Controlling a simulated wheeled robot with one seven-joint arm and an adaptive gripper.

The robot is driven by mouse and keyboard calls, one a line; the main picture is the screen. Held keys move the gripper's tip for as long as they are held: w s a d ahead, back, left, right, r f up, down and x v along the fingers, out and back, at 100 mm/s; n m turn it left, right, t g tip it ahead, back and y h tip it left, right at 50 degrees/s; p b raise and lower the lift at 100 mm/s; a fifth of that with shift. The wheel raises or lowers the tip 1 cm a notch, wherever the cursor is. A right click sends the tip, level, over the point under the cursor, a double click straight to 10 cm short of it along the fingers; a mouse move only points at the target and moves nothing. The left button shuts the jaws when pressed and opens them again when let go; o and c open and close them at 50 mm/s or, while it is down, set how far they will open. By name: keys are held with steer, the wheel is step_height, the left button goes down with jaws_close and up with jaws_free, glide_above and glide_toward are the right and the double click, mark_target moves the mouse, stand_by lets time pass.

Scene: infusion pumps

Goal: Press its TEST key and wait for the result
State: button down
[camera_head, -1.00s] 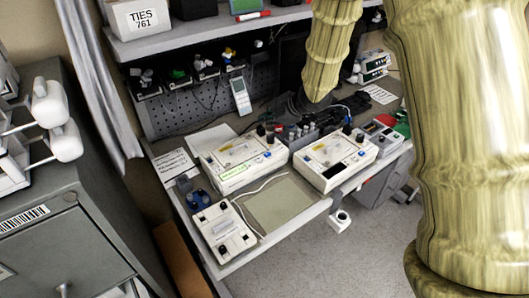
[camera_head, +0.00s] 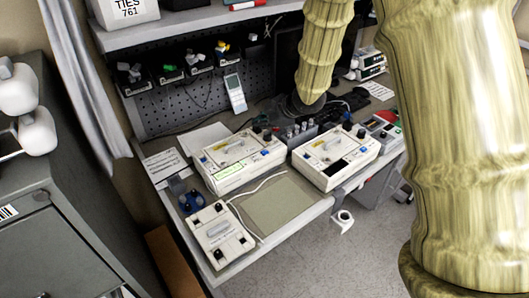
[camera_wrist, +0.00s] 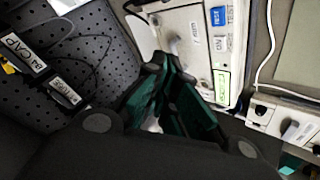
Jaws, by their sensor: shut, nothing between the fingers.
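Two cream pump units lie on the bench in the head view. The left unit (camera_head: 236,166) has a lit green display (camera_head: 230,171); the right unit (camera_head: 335,158) has a dark one. In the wrist view a cream unit (camera_wrist: 190,35) shows its green display (camera_wrist: 221,85), a blue key (camera_wrist: 218,16) and small labels too blurred to read. No TEST key can be made out. My gripper (camera_wrist: 165,75) is shut and empty, its dark green fingers beside that unit. In the head view the dark end of my arm (camera_head: 303,106) is behind the units; its fingertips are not clear.
A smaller cream device (camera_head: 218,235) with a white cable sits at the front left beside a greenish mat (camera_head: 280,205). A pegboard (camera_head: 175,107) with bins and a hanging handheld meter (camera_head: 235,93) stands behind. Small bottles (camera_head: 297,132) crowd the space behind the units. A cabinet (camera_head: 60,240) is at left.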

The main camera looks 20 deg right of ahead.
steer(key=b, duration=0.6)
glide_above(263, 153)
steer(key=shift+f, duration=3.35)
steer(key=shift+w+f+b, duration=0.1)
steer(key=shift+f+b, duration=0.5)
steer(key=shift+f, duration=0.4)
steer(key=shift+f, duration=0.15)
steer(key=shift+f, duration=0.25)
steer(key=shift+f, duration=0.4)
steer(key=shift+r, duration=0.1)
steer(key=shift+r+p, duration=0.65)
steer(key=shift+r, duration=0.1)
steer(key=shift+r+p, duration=2.3)
steer(key=shift+r, duration=0.2)
